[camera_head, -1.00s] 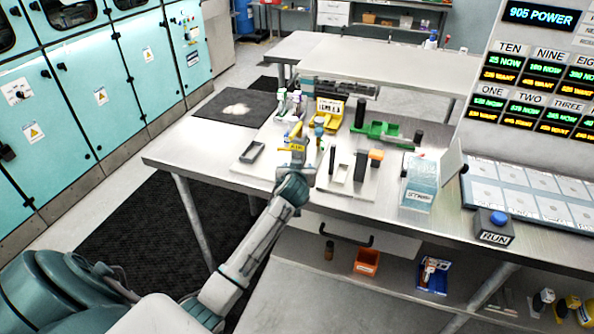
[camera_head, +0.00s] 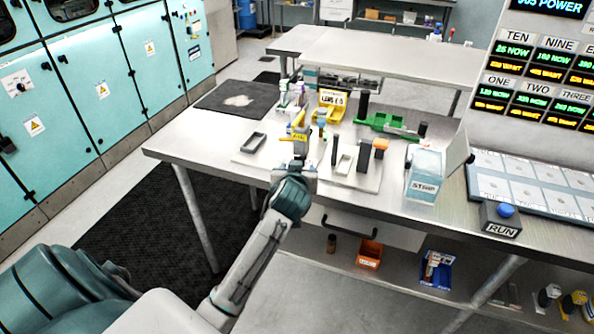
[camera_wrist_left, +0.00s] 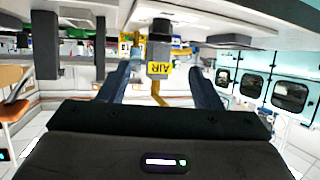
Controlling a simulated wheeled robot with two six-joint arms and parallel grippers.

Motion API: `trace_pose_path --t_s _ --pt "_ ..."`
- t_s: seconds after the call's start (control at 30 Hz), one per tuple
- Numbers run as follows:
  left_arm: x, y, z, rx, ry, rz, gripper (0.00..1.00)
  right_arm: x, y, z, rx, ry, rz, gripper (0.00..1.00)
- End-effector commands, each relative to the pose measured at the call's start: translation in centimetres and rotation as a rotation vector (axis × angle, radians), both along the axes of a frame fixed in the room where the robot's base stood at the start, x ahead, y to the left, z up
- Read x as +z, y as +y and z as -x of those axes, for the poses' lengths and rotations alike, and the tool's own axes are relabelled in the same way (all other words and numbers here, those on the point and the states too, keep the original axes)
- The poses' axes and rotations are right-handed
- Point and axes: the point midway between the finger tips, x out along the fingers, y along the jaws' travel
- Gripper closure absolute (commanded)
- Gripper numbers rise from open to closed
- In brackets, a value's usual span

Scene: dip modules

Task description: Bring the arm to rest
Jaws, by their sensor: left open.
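My left gripper (camera_head: 298,166) is over the front edge of the steel workbench, its arm reaching in from below left. In the left wrist view its two fingers (camera_wrist_left: 160,84) are spread apart and nothing is gripped. A yellow and grey air tool (camera_head: 300,136) stands just beyond the fingertips. Its yellow AIR label (camera_wrist_left: 160,68) shows between the fingers in the wrist view; I cannot tell how wide the gap to it is. My right gripper is not in view.
A lower shelf carries an orange bin (camera_head: 369,255) and a blue bin (camera_head: 436,270).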

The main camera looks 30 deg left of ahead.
Motion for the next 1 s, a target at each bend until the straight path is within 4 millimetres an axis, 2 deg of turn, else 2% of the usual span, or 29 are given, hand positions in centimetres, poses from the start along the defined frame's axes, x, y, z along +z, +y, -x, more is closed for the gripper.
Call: trace_pose_path --t_s 0.33,0.47,0.57,0.67,0.7,0.8,1.0 --pt "0.0 0.0 0.0 0.000 0.000 0.000 0.42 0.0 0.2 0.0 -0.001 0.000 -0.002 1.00" --pt "-1.4 -0.4 1.3 -0.013 0.041 0.002 0.42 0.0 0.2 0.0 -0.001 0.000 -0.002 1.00" --pt "-4.1 -1.3 4.5 -0.048 0.138 0.010 0.42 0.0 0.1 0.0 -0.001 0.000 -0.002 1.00" --pt "-7.7 -2.9 9.5 -0.109 0.284 0.021 0.42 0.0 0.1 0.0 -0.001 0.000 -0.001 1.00" --pt "-9.0 -3.6 11.8 -0.139 0.347 0.027 0.42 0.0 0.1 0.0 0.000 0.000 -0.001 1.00" --pt "-11.4 -5.1 16.9 -0.214 0.484 0.040 0.42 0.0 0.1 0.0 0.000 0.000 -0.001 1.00" --pt "-13.6 -7.3 24.1 -0.330 0.660 0.062 0.42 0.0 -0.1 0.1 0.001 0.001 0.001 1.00"
